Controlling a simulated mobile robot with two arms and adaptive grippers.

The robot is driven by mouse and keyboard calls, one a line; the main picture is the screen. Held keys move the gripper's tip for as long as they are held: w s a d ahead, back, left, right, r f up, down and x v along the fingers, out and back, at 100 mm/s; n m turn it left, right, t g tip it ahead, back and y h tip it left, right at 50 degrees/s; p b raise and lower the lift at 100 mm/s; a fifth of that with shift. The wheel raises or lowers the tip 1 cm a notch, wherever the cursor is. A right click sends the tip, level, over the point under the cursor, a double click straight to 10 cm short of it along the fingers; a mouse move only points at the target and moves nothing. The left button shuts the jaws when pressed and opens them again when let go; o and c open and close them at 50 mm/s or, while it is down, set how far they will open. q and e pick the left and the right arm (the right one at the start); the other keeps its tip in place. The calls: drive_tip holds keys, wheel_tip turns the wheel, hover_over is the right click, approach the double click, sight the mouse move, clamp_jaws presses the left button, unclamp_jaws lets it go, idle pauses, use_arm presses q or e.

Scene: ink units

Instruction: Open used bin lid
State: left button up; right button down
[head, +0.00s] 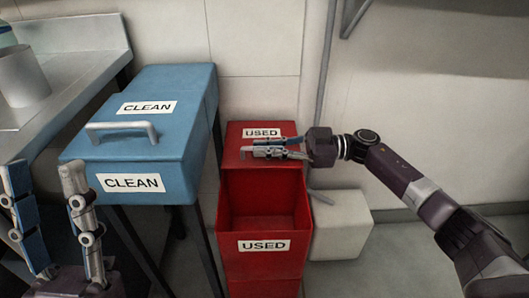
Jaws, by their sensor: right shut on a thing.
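The red used bin (264,245) stands low at the centre, with a white USED label on its front. Its lid (235,135), also labelled USED, sits toward the back, and the front part of the bin is open, showing the empty-looking red inside. My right gripper (252,152) reaches in from the right and is shut at the lid's front part, on what looks like its handle, which the fingers mostly hide. My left gripper (42,170) is open and empty at the lower left, fingers pointing up.
A blue clean bin (190,110) with a grey handle (122,128) stands left of the red bin. A grey counter (75,60) with a white cylindrical container (20,78) is at the far left. A pale box (343,225) sits right of the red bin, below my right arm.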

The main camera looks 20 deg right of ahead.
drive_tip(key=shift+s, duration=0.1)
drive_tip(key=c, duration=2)
unclamp_jaws()
drive_tip(key=shift+c, duration=0.2)
drive_tip(key=shift+d, duration=0.1)
drive_tip(key=v, duration=1.1)
drive_tip(key=shift+d, duration=0.4)
drive_tip(key=shift+s, duration=0.15)
